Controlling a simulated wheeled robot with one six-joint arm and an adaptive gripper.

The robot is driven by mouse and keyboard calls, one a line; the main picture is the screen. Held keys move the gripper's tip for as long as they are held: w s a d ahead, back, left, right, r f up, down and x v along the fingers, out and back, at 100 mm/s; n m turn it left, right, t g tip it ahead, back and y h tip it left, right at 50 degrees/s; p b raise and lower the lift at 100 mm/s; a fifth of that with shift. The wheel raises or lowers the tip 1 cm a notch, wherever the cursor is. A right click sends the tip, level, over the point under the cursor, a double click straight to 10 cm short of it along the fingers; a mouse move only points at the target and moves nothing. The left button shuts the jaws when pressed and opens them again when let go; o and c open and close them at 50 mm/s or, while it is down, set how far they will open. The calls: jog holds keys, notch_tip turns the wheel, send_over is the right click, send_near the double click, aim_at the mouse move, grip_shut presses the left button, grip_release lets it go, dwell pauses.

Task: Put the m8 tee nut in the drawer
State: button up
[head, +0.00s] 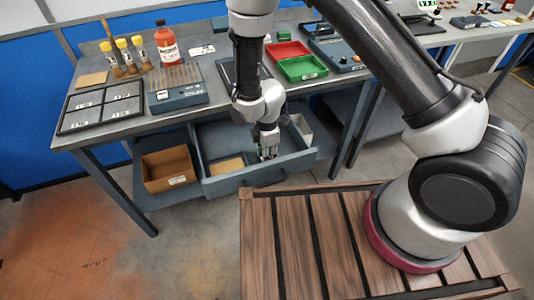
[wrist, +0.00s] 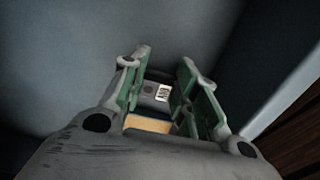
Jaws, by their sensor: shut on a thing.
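The drawer (head: 262,173) is pulled open below the bench and shows its blue-grey walls. My gripper (head: 266,155) points down inside the drawer opening, towards its right part. In the wrist view my gripper (wrist: 163,88) has its green-lined fingers on either side of a small grey piece with a round dark spot and a white printed label, which I take to be the m8 tee nut (wrist: 148,88). The fingers are shut on it. The head view is too small to show the nut clearly, and I cannot tell whether it touches the drawer floor.
A tan piece (head: 226,166) lies in the drawer's left part. A cardboard box (head: 168,170) stands left of the drawer. The bench top above holds a red tray (head: 288,50), a green tray (head: 303,68), a red bottle (head: 166,42) and a dark compartment tray (head: 101,107).

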jog(key=shift+f, duration=0.1)
jog(key=o, duration=1.1)
notch_tip(320, 180, up, 12)
jog(key=d+r+m+t, duration=0.1)
jog(key=d+r+m, duration=0.4)
jog(key=d+r, duration=0.45)
jog(key=d+r+m+t, duration=0.1)
jog(key=d+r+m, duration=0.5)
jog(key=r, duration=0.7)
jog(key=s+d+r+m+t, duration=0.1)
jog(key=s+d+r+m, duration=0.4)
jog(key=s+d, duration=0.3)
jog(key=s+d+r+m+t, duration=0.1)
jog(key=s+d+r+m, duration=0.4)
jog(key=s+d, duration=0.3)
jog(key=shift+s+d+r, duration=0.25)
jog(key=shift+s+r, duration=0.15)
jog(key=shift+r, duration=0.1)
